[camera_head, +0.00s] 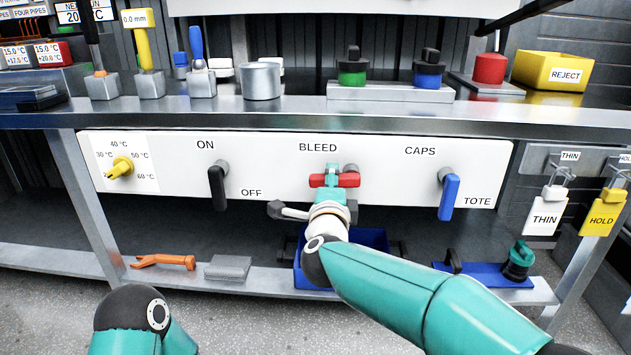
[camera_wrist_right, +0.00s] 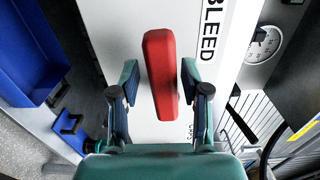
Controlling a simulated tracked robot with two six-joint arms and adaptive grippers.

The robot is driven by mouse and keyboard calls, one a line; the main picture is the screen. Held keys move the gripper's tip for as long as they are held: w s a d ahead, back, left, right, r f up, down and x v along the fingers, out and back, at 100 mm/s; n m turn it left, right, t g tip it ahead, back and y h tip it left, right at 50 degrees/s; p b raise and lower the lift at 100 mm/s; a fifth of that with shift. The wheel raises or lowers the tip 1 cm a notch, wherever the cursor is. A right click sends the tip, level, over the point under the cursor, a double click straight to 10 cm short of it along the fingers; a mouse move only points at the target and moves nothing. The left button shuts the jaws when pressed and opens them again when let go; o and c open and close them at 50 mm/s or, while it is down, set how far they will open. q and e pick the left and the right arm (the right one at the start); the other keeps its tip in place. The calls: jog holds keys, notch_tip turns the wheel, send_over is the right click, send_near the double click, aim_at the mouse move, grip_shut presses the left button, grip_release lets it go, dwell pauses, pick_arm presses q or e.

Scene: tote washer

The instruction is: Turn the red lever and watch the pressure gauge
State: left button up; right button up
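The red lever (camera_head: 348,180) lies roughly level on the white panel (camera_head: 290,178) under the word BLEED. My right gripper (camera_head: 333,182) is at the lever, with a finger above it and one below. In the right wrist view the lever (camera_wrist_right: 160,72) stands between the two open fingers of the gripper (camera_wrist_right: 159,76), with a gap on each side. A round white dial with dark marks (camera_wrist_right: 263,44) shows at the upper right of that view, likely the pressure gauge; its reading is too small to tell. My left gripper is out of view.
A black ON/OFF lever (camera_head: 217,188) and a blue CAPS/TOTE lever (camera_head: 449,197) flank the red one. A yellow knob (camera_head: 122,167) is at the panel's left. A metal shelf (camera_head: 300,112) runs above; a blue bin (camera_head: 372,238) sits below.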

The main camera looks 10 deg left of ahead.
jog(key=shift+r, duration=0.15)
jog(key=s+d, duration=0.1)
jog(key=s, duration=1)
jog(key=shift+s+d, duration=0.25)
jog(key=shift+s, duration=0.15)
